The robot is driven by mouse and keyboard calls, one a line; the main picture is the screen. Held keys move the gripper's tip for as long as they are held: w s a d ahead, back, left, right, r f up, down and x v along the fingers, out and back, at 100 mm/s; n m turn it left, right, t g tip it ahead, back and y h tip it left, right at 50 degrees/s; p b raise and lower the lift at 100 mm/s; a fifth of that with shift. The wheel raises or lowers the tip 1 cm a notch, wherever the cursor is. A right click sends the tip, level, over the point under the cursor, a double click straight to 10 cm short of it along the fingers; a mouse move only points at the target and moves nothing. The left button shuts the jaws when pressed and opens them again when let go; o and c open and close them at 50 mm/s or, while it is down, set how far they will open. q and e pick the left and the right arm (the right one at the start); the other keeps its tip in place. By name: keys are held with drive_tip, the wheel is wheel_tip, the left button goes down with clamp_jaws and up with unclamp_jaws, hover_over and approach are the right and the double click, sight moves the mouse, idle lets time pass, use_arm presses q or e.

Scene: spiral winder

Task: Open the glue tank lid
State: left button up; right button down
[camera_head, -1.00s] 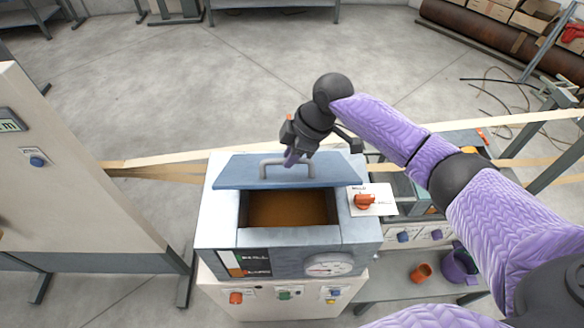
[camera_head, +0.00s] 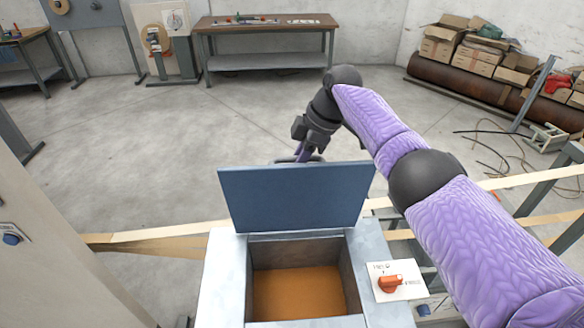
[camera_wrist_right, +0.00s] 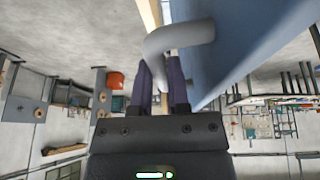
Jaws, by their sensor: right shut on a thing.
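The glue tank lid (camera_head: 295,197) is a flat blue-grey panel raised steeply at the back of the tank's opening in the head view. The glue tank (camera_head: 225,275) is a pale box, and orange-brown glue (camera_head: 298,292) shows inside it. My right gripper (camera_head: 304,156) is behind the lid's top edge, shut on the grey lid handle (camera_head: 285,159). In the right wrist view the gripper fingers (camera_wrist_right: 160,85) are around the bent grey handle (camera_wrist_right: 182,38), with the lid (camera_wrist_right: 235,45) beside it. My left gripper is not in view.
A red-orange knob (camera_head: 390,283) sits on a white plate right of the opening. Tan strips (camera_head: 160,238) run past behind the tank. A workbench (camera_head: 265,30) and stacked boxes (camera_head: 480,45) stand far back. The floor behind the lid is clear.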

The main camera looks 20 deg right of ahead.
drive_tip(key=shift+w+d+f, duration=0.15)
drive_tip(key=shift+w+f, duration=0.15)
drive_tip(key=shift+w, duration=0.1)
drive_tip(key=c, duration=0.6)
unclamp_jaws()
drive_tip(key=shift+w, duration=0.15)
drive_tip(key=shift+r, duration=0.15)
